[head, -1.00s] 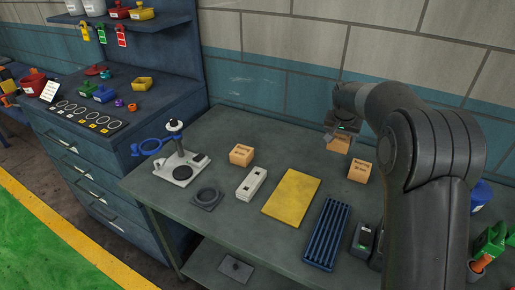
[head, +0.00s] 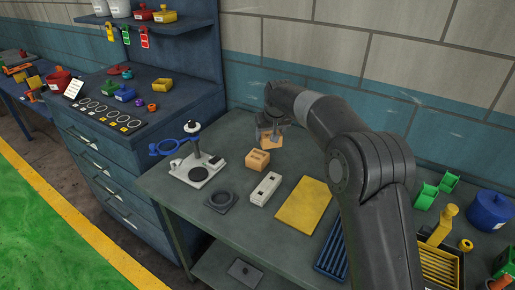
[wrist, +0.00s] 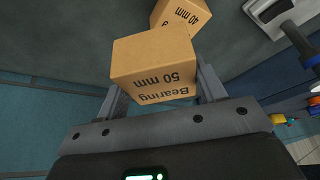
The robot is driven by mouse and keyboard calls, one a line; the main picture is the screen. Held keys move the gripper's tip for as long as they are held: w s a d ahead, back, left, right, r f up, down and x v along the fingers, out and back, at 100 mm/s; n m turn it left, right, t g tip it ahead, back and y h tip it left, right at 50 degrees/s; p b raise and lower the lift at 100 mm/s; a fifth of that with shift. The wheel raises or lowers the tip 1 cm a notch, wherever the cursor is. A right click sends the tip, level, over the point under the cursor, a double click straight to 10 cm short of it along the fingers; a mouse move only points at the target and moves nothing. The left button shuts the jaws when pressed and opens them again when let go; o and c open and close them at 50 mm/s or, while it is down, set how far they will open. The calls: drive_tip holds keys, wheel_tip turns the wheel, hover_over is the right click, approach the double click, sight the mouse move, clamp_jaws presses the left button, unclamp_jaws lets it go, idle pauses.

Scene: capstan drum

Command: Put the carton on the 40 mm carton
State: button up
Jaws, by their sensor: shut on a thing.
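My gripper (head: 269,132) is shut on an orange-brown carton (head: 273,143). In the wrist view this carton (wrist: 153,62) reads "Bearing 50 mm" and sits between the two fingers. The 40 mm carton (head: 257,161) stands on the workbench, just left of and nearer than the held carton. In the wrist view the 40 mm carton (wrist: 184,14) is partly hidden behind the held one. The held carton appears to be above the bench and to one side of the 40 mm carton; the exact gap cannot be told.
On the bench (head: 235,230) are a white stand with a blue ring (head: 198,172), a dark round-recess plate (head: 221,200), a white block (head: 265,189), a yellow mat (head: 303,206) and a blue ribbed tray (head: 332,252). My arm hides part of the right side.

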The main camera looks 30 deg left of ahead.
drive_tip(key=a+f, duration=0.1)
drive_tip(key=a, duration=0.2)
drive_tip(key=s+a+f, duration=0.1)
drive_tip(key=shift+a+f, duration=0.2)
drive_tip(key=shift+f, duration=2.15)
drive_tip(key=shift+f, duration=0.1)
drive_tip(key=o, duration=1.2)
drive_tip(key=v, duration=1.2)
drive_tip(key=shift+w, duration=0.1)
